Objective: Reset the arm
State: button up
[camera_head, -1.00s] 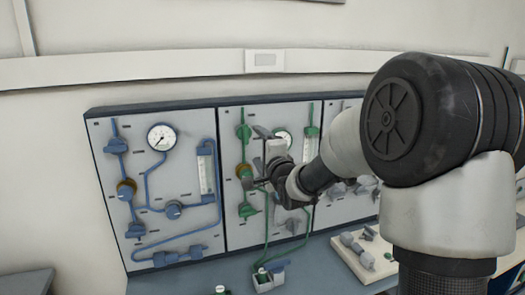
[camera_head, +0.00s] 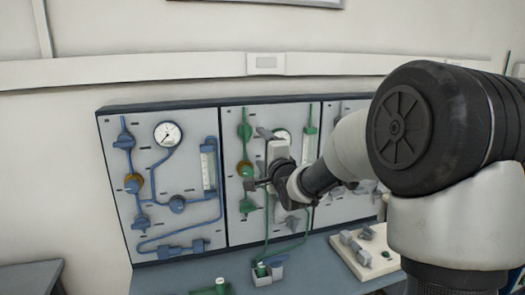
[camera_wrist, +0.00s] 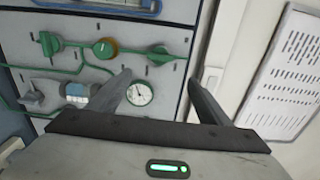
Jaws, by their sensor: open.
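My arm reaches from the right of the head view toward the wall panels. My gripper (camera_head: 256,184) is in front of the middle panel with green pipes (camera_head: 236,130). In the wrist view my gripper (camera_wrist: 165,78) has its two fingers spread, with nothing between them. A round white gauge (camera_wrist: 140,93) shows just beside the left finger, and the green-piped panel (camera_wrist: 160,75) lies behind. Whether a finger touches the panel cannot be told. My gripper and wrist hide part of the middle panel in the head view.
A panel with blue pipes and a gauge (camera_head: 168,133) stands left of the middle panel. A bench (camera_head: 180,285) runs below, with a small grey holder (camera_head: 268,272), a green-capped item (camera_head: 221,287) and a white board with fittings (camera_head: 372,262). A printed sheet (camera_wrist: 290,70) hangs right.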

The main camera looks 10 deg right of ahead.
jog(key=s+d+n+g+h+p, duration=0.1)
jog(key=s+n+g, duration=0.3)
jog(key=s, duration=1)
jog(key=s+d+f+n+g+h+p, duration=0.1)
jog(key=s+d+n+g+p, duration=0.2)
jog(key=s, duration=1.1)
jog(key=s+d+f+n+g+h+p, duration=0.1)
jog(key=s+n+g+p, duration=0.1)
jog(key=s+n+g, duration=0.3)
jog(key=s+n, duration=0.4)
jog(key=s, duration=0.5)
jog(key=shift+d+f, duration=0.2)
jog(key=shift+d, duration=0.2)
